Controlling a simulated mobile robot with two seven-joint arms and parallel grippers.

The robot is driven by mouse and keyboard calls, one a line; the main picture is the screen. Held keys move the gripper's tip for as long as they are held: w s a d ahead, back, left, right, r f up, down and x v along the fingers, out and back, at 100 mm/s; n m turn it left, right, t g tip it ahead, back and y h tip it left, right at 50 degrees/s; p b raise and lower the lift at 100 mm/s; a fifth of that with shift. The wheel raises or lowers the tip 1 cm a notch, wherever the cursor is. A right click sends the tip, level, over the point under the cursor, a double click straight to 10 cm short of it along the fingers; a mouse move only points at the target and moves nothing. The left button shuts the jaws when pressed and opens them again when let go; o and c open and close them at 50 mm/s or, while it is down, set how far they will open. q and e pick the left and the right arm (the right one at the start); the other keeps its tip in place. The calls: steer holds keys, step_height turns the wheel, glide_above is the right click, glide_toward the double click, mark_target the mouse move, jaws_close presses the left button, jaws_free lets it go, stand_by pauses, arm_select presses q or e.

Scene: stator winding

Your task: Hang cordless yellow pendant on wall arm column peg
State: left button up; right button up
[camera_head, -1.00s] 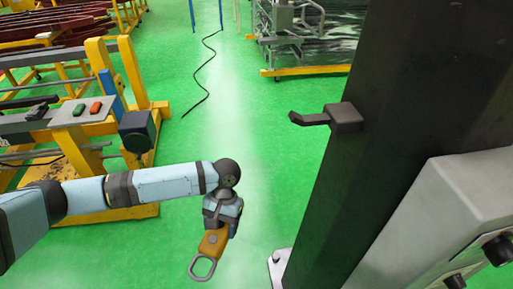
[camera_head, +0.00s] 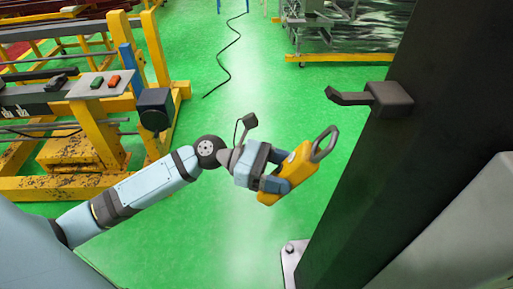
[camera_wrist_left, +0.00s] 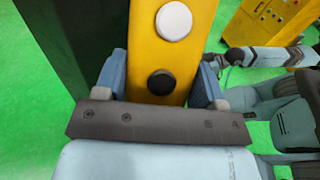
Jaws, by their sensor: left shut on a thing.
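The yellow pendant (camera_head: 292,176) has a grey loop at its top end and no cord shows on it. My left gripper (camera_head: 277,172) is shut on its body, with the loop tilted up to the right. In the left wrist view the pendant (camera_wrist_left: 170,60) stands between my gripper fingers (camera_wrist_left: 160,85), with a white button and a black button facing the camera. The dark peg (camera_head: 368,97) sticks out leftward from the black column (camera_head: 430,130), its tip bent up. The loop is left of and below the peg in the picture, apart from it. My right gripper is not in view.
A grey box (camera_head: 465,235) is at the column's right side, and the column's base plate (camera_head: 291,260) is on the floor. Yellow frames with a button panel (camera_head: 100,84) stand at the left. Green floor between is open, with a black cable (camera_head: 222,62) lying farther back.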

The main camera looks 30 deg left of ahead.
arm_select(q)
steer(key=shift+w+a+r+n+t, duration=0.35)
steer(key=shift+a+r+n+t, duration=0.4)
steer(key=shift+t, duration=0.4)
steer(key=shift+w+a+r+n+t, duration=0.35)
steer(key=shift+a+r+n+t, duration=0.35)
steer(key=shift+t, duration=0.5)
steer(key=shift+w+a+r+n+t, duration=0.35)
steer(key=shift+a+r+n+t, duration=0.15)
steer(key=shift+r+t, duration=0.55)
steer(key=shift+f+p+x, duration=0.25)
steer(key=shift+f+x, duration=0.15)
steer(key=shift+x, duration=1.2)
steer(key=shift+f+p+x, duration=0.3)
steer(key=shift+f+x, duration=0.1)
steer(key=shift+x, duration=1.2)
steer(key=shift+f+p+x, duration=0.25)
steer(key=shift+f+x, duration=0.15)
steer(key=shift+x, duration=1.2)
steer(key=shift+w+d+f+b, duration=0.25)
steer(key=shift+d+f, duration=0.1)
steer(key=shift+f, duration=0.1)
steer(key=shift+w+d+f+b, duration=0.2)
steer(key=shift+d+f, duration=0.15)
steer(key=shift+f, duration=0.15)
steer(key=o, duration=1.3)
steer(key=shift+c, duration=0.2)
